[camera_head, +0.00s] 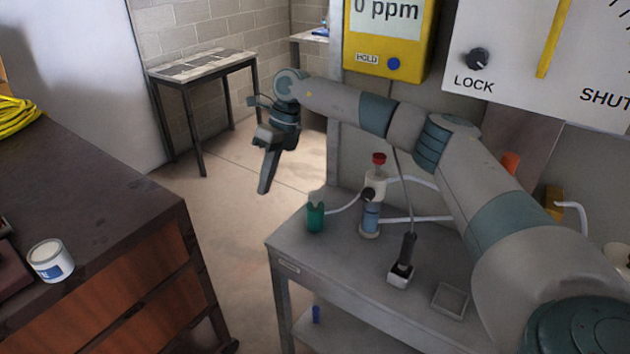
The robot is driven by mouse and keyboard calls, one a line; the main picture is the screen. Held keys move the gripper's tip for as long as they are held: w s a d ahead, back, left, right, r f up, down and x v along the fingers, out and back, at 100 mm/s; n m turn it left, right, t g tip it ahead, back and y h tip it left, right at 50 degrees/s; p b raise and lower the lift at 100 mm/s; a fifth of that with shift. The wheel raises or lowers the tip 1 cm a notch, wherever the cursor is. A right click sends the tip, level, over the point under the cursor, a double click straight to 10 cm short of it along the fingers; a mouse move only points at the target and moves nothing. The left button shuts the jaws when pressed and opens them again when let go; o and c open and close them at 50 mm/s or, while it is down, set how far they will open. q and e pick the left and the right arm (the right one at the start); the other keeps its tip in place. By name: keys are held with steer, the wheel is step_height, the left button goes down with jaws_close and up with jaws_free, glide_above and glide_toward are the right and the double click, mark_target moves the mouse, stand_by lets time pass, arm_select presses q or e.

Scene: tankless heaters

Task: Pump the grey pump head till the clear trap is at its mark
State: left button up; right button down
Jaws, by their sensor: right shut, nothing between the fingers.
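My right gripper (265,186) hangs in the air left of the grey bench, fingers pointing down, shut and empty. It touches nothing on the bench. On the bench stands a pale upright unit with a red knob on top (378,160) and a clear section holding blue liquid (370,217), which looks like the clear trap. Tubes join it on both sides. A dark grey upright handle on a white base (400,276) stands in front of it; I cannot tell surely whether this is the pump head. The trap's mark is too small to make out. My left gripper is out of view.
A small square tray (450,300) lies near the front. A yellow meter (389,45) and a white panel (540,60) are behind. A brown cabinet with a white tin (51,261) is at left. Floor between is clear.

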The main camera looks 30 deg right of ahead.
mark_target(315, 194)
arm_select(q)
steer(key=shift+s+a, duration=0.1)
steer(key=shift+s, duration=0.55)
arm_select(e)
steer(key=s+d+r+h, duration=0.1)
steer(key=d+r+h, duration=0.1)
steer(key=d+r, duration=0.2)
steer(key=d+r+h, duration=0.2)
steer(key=d+r, duration=0.3)
steer(key=d, duration=0.4)
steer(key=shift+s+d+m, duration=0.15)
steer(key=shift+s+m, duration=0.15)
steer(key=shift+s, duration=0.1)
arm_select(q)
steer(key=shift+p, duration=0.3)
arm_select(e)
steer(key=shift+f, duration=0.1)
